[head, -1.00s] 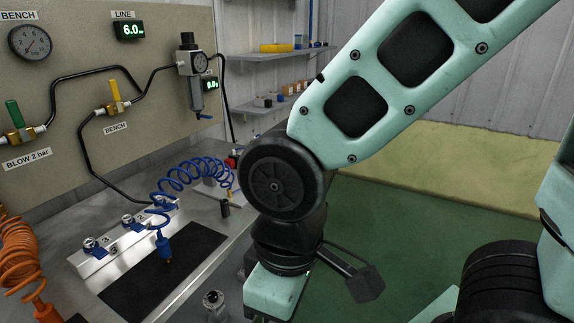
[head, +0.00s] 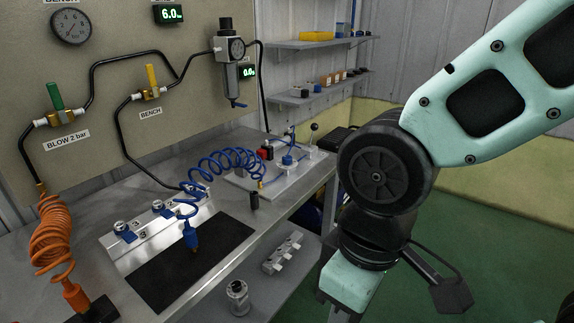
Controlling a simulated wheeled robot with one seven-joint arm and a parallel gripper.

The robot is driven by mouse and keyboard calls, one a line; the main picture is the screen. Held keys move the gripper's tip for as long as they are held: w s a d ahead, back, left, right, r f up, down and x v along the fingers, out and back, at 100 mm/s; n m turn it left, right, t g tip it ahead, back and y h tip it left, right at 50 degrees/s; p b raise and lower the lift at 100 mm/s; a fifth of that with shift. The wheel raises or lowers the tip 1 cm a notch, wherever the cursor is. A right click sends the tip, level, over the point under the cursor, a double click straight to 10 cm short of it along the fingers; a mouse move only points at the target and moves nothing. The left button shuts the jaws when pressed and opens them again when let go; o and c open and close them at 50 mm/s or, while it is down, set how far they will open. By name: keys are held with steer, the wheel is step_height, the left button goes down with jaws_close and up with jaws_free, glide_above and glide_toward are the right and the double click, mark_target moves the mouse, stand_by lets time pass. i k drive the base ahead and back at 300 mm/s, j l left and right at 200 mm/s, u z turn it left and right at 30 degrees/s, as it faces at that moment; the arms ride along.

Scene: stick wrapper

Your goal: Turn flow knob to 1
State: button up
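A white plate (head: 252,182) with small pneumatic fittings lies at the far right end of the bench. It carries a red part (head: 265,154), a small blue-topped part (head: 287,160) and a black-balled lever (head: 313,127). A small black upright cylinder (head: 254,201) stands just in front of the plate. I cannot tell which part is the flow knob, and no number scale on a knob is readable. My arm hangs down to the right of the bench, apart from these fittings. I cannot make out gripper fingers in the view.
The metal bench (head: 85,228) holds a dark mat (head: 185,268), a silver manifold (head: 170,228) and a coiled blue hose (head: 225,160). An orange coiled hose (head: 52,240) hangs at left. Yellow (head: 152,78) and green (head: 55,95) valve handles stand upright. The line display (head: 168,14) reads 6.0, the regulator display (head: 247,72) 0.0.

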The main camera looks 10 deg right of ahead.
mark_target(287, 160)
steer(key=i+j+u, duration=0.15)
steer(key=i+j, duration=0.3)
steer(key=i+j+u, duration=0.2)
steer(key=i+j, duration=0.15)
steer(key=i, duration=0.2)
